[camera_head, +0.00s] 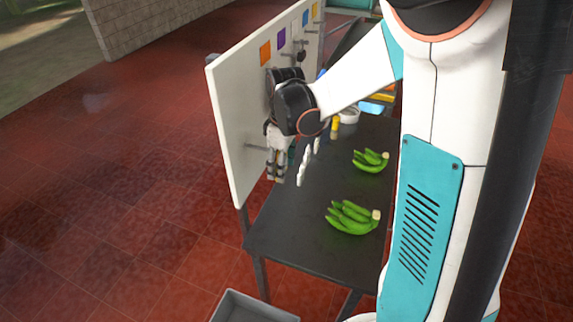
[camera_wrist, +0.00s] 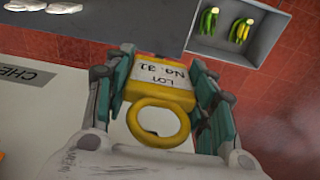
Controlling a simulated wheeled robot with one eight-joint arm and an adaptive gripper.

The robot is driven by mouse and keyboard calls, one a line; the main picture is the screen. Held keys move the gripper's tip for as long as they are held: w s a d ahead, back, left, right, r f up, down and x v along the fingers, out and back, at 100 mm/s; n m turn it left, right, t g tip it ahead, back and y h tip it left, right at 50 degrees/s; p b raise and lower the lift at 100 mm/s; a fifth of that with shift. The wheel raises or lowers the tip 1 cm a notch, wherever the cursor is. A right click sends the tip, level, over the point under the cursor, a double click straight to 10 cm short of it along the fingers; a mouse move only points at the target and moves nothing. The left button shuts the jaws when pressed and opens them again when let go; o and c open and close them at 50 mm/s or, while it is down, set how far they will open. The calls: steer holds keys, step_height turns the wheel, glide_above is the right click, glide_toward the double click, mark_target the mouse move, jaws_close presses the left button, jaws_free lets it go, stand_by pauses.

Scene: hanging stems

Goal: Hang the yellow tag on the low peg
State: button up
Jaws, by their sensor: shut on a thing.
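The yellow tag (camera_wrist: 158,102) has a ring-shaped end and a white label reading "LOT No. 32". In the wrist view it sits between the two fingers of my gripper (camera_wrist: 162,75), which is shut on it, with the ring left clear. In the head view my gripper (camera_head: 288,180) hangs fingers down beside the white board, above the dark table; the tag is hidden there. A thin low peg (camera_head: 254,147) sticks out of the board just left of my fingers. Its tip is close to them, and I cannot tell whether they touch. The wrist view shows no peg.
The white board (camera_head: 232,125) carries coloured squares and higher pegs. Green banana bunches (camera_head: 352,218) (camera_head: 370,160) lie on the dark table (camera_head: 300,235). A white bowl (camera_head: 349,116) stands farther back. A grey crate (camera_head: 250,308) is on the floor; it holds bananas in the wrist view (camera_wrist: 195,42).

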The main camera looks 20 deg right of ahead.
steer(key=w+a+f+b, duration=0.1)
steer(key=w+a, duration=0.3)
steer(key=shift+w+a+f, duration=0.2)
steer(key=shift+w+a, duration=0.1)
stand_by(0.7)
stand_by(0.6)
steer(key=o, duration=0.9)
steer(key=shift+r, duration=0.15)
steer(key=r, duration=1.1)
steer(key=shift+s+d+r, duration=0.2)
steer(key=shift+d+r, duration=0.05)
steer(key=shift+r, duration=0.1)
steer(key=s+f+m+t+b, duration=0.6)
steer(key=s+f+m+b, duration=0.3)
steer(key=s+f+b, duration=1)
steer(key=s+b, duration=0.2)
steer(key=s, duration=0.1)
steer(key=shift+d+t, duration=0.35)
steer(key=shift+t, duration=0.05)
